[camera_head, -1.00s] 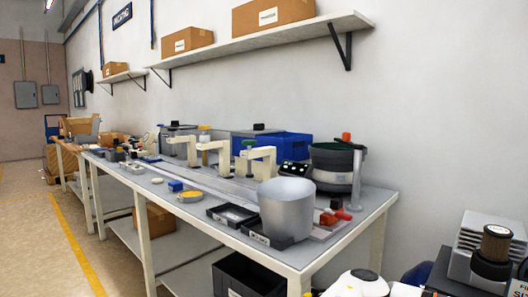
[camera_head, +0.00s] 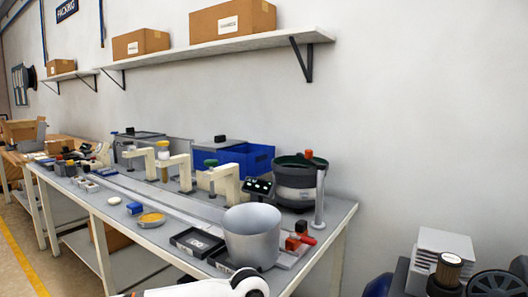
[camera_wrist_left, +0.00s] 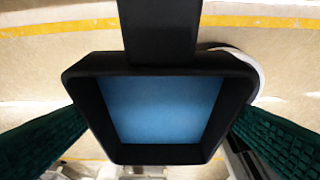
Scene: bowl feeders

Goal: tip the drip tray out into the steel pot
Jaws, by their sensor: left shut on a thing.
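The steel pot (camera_head: 252,238) stands upright near the front edge of the bench, at its right end, with its mouth up; its inside bottom is hidden. The drip tray (camera_wrist_left: 160,156) fills the middle of the left wrist view as a black, square-rimmed tray with a flat blue inside; whether the blue is liquid or the tray's floor I cannot tell. My left gripper (camera_wrist_left: 160,120) is shut on the tray, with a green ridged finger on each side of it. The tray is over the floor, away from the pot. My right gripper is in neither view.
Black bins (camera_head: 197,243) stand just left of the pot. A dark bowl feeder (camera_head: 299,182) and a post (camera_head: 320,198) rise behind it. Red and dark parts (camera_head: 299,240) lie right of it. Grey machinery (camera_head: 440,262) stands at the far right.

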